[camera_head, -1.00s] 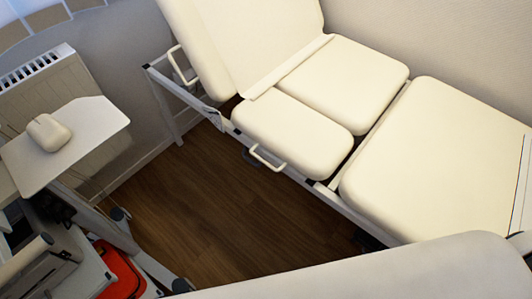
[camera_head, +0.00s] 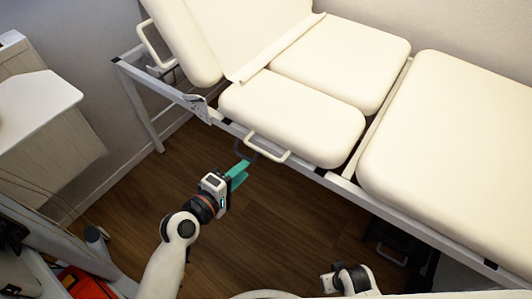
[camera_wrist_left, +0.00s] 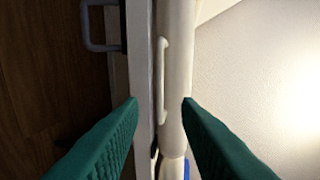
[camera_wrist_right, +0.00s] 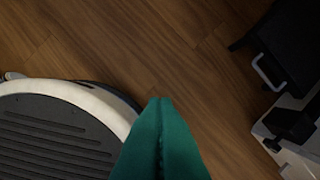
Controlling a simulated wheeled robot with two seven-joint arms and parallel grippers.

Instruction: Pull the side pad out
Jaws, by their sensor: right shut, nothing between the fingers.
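The side pad (camera_head: 295,120) is a cream cushion on the near side of the couch, beside a second pad. A white handle (camera_head: 268,150) sticks out from its front edge. In the left wrist view the handle (camera_wrist_left: 162,80) lies ahead, between the lines of the two fingers. My left gripper (camera_head: 239,174) has green fingers, apart and empty, just short of the handle and below it in the head picture. It also shows in the left wrist view (camera_wrist_left: 161,101). My right gripper (camera_wrist_right: 160,102) is shut and empty, over the floor near my base.
The couch's white frame rail (camera_head: 330,181) runs under the pads. A large cream pad (camera_head: 455,150) lies to the right. A white side table (camera_head: 35,105) stands at left. The wooden floor (camera_head: 285,220) between is open.

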